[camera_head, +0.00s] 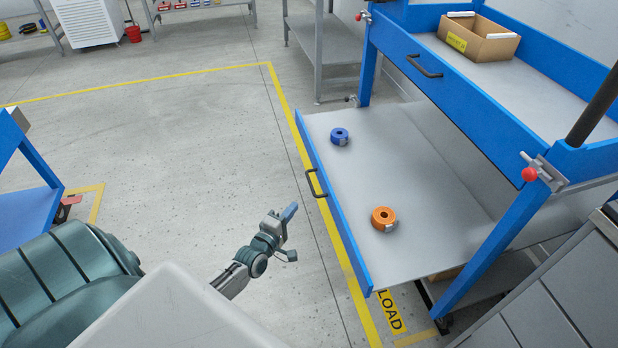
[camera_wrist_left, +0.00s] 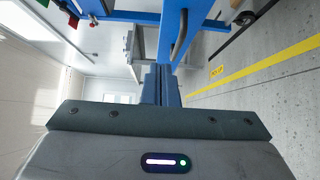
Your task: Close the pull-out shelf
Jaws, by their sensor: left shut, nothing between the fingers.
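The pull-out shelf (camera_head: 435,180) is a grey board with a blue front edge, pulled out from the lower level of the blue rack. Its dark handle (camera_head: 316,184) is on the front edge. A blue ring-shaped roll (camera_head: 340,136) and an orange one (camera_head: 384,218) lie on the shelf. My left gripper (camera_head: 290,212) is shut and empty, left of the front edge and apart from the handle. In the left wrist view the shut fingers (camera_wrist_left: 163,85) point towards blue structure with a dark curved handle (camera_wrist_left: 180,37). My right gripper is out of view.
Above the shelf is a blue-fronted upper level with its own handle (camera_head: 424,66) and a cardboard bin (camera_head: 478,38). A red knob (camera_head: 529,174) sits on the rack's near post. A grey cabinet (camera_head: 560,290) stands at lower right. The floor left of the shelf is clear.

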